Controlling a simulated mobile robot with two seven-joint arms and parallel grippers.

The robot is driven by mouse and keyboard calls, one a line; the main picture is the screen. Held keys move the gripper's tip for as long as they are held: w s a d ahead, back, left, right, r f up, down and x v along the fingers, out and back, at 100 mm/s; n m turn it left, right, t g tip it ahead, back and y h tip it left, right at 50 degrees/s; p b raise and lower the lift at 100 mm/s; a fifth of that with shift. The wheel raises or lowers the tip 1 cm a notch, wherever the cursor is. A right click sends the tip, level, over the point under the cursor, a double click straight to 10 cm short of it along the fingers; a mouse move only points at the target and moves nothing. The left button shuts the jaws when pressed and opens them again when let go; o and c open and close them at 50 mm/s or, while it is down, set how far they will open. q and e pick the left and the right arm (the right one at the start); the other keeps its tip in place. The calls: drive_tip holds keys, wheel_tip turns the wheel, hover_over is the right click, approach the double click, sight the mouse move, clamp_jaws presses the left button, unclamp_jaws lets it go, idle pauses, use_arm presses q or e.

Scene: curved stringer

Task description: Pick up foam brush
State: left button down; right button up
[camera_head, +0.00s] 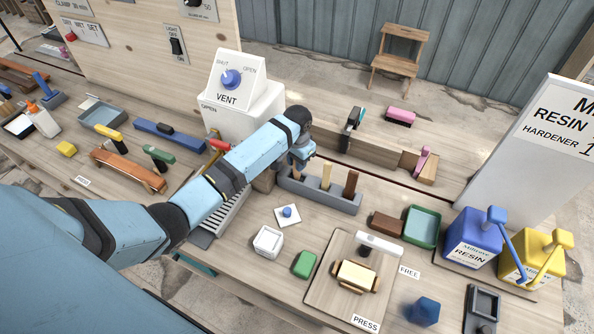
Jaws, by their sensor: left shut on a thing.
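My left arm reaches in from the left over the bench, and my left gripper (299,163) is above the left end of a grey slotted holder (315,193). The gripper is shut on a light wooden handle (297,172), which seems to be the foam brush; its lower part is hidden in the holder. A pale handle (327,177) and a dark brown handle (350,184) stand upright in the holder to the right of it. I cannot see my right gripper.
The white VENT box (235,100) stands behind my arm. A white open box (268,241), a green block (304,264) and the PRESS board (325,285) lie in front of the holder. A green tray (421,227) and the blue RESIN pump (470,237) are to the right.

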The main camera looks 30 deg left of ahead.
drive_tip(key=shift+s+f+n+b, duration=0.2)
drive_tip(key=shift+f+n+b, duration=0.1)
drive_tip(key=shift+f+b, duration=0.6)
wheel_tip(320, 180, up, 2)
drive_tip(key=shift+w+d+r+p, duration=0.1)
drive_tip(key=shift+p, duration=0.65)
use_arm(q)
wheel_tip(320, 180, up, 20)
use_arm(e)
drive_tip(key=shift+w+f, duration=0.15)
drive_tip(key=shift+f, duration=0.15)
